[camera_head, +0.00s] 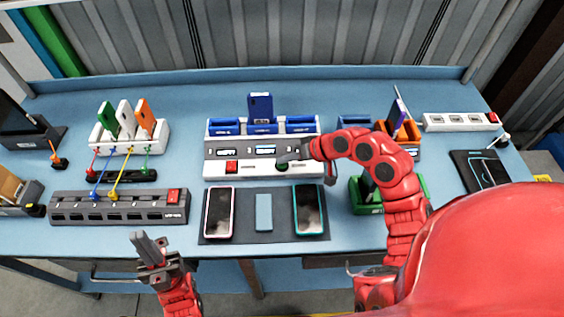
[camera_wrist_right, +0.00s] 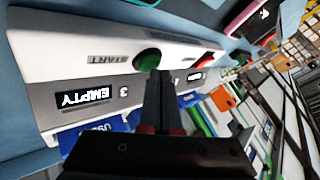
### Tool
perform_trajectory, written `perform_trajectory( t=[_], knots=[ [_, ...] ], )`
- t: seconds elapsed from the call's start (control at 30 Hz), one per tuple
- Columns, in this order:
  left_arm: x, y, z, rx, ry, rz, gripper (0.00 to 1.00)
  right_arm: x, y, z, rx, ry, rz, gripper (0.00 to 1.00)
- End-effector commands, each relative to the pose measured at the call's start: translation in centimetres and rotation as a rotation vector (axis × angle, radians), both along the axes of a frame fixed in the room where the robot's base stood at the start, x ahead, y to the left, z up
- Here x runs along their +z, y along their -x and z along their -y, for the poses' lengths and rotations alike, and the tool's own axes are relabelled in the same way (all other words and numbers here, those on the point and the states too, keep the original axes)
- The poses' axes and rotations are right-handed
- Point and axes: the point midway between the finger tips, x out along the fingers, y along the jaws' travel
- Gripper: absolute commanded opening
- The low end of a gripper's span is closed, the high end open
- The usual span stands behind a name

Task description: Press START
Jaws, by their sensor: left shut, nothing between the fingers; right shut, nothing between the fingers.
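The white test station (camera_head: 215,167) stands mid-table with small displays, a red button (camera_head: 231,167) on its left and a green button (camera_head: 282,167) right of centre. In the right wrist view the green button (camera_wrist_right: 147,58) sits beside the printed START label (camera_wrist_right: 107,57). My right gripper (camera_head: 283,158) is shut and empty, with its tips at the green button; in the right wrist view the tips (camera_wrist_right: 158,75) reach its lower edge. I cannot tell whether they touch it. My left gripper (camera_head: 148,246) is shut and empty, in front of the table's near edge.
A grey power strip (camera_head: 120,207) lies left. A green holder (camera_head: 370,207) stands near my right arm.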

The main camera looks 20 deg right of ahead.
Motion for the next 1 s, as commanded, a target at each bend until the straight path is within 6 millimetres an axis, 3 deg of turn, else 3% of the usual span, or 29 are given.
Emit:
perform_trajectory(
  t=[0.57,1.0],
  knots=[
    [-0.1,0.0,0.0,0.0,0.0,0.0,0.0,-0.3,0.0,0.0,0.0,0.001,-0.001,0.0],
    [1.6,0.0,0.0,0.0,0.0,0.0,0.0,1.5,0.0,0.1,-0.001,0.002,-0.001,0.0]
  ],
)
